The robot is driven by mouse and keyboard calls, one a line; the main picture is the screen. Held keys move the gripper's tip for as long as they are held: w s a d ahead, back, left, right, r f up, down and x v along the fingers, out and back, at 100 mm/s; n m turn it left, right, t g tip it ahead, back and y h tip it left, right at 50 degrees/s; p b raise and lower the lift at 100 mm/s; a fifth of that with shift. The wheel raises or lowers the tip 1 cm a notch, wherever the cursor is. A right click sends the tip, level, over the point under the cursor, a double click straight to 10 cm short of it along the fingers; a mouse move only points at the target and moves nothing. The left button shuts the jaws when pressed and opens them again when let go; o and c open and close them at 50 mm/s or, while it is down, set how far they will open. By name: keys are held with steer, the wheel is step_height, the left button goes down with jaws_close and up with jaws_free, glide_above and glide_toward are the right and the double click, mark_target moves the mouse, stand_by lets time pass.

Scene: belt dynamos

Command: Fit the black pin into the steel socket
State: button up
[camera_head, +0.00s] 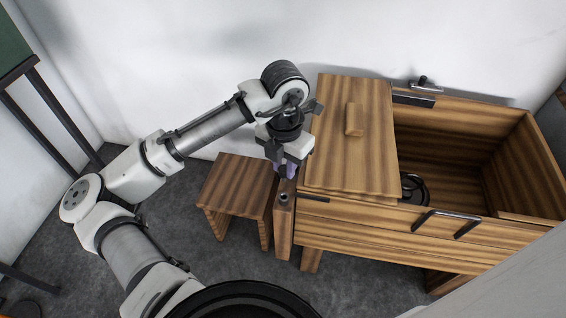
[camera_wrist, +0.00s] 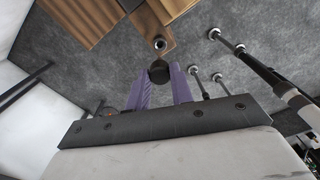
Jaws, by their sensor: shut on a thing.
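The black pin (camera_wrist: 159,72) shows in the wrist view as a dark round end between the purple fingers of my gripper (camera_wrist: 161,78). My gripper is shut on it. The steel socket (camera_wrist: 159,44) is a small bright ring with a dark hole on top of a wooden post, just beyond the pin in that view and apart from it in the picture. In the head view my gripper (camera_head: 285,170) is above and behind the socket (camera_head: 283,197). The pin is hard to make out there, and its height over the socket cannot be told.
A wooden stool (camera_head: 238,185) stands left of the post (camera_head: 283,230). A large wooden chest (camera_head: 350,150) stands close on the right, with a dark bar handle (camera_head: 446,217) and a black round object (camera_head: 412,188) in its open part. A white wall (camera_head: 200,70) is behind.

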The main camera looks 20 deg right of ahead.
mark_target(284, 181)
steer(key=shift+f+b, duration=2.3)
steer(key=shift+f, duration=0.6)
steer(key=shift+f+b, duration=1.45)
steer(key=shift+f, duration=0.2)
steer(key=o, duration=1)
steer(key=shift+o, duration=0.2)
step_height(284, 181, up, 14)
steer(key=shift+f+p, duration=0.1)
steer(key=shift+p, duration=0.2)
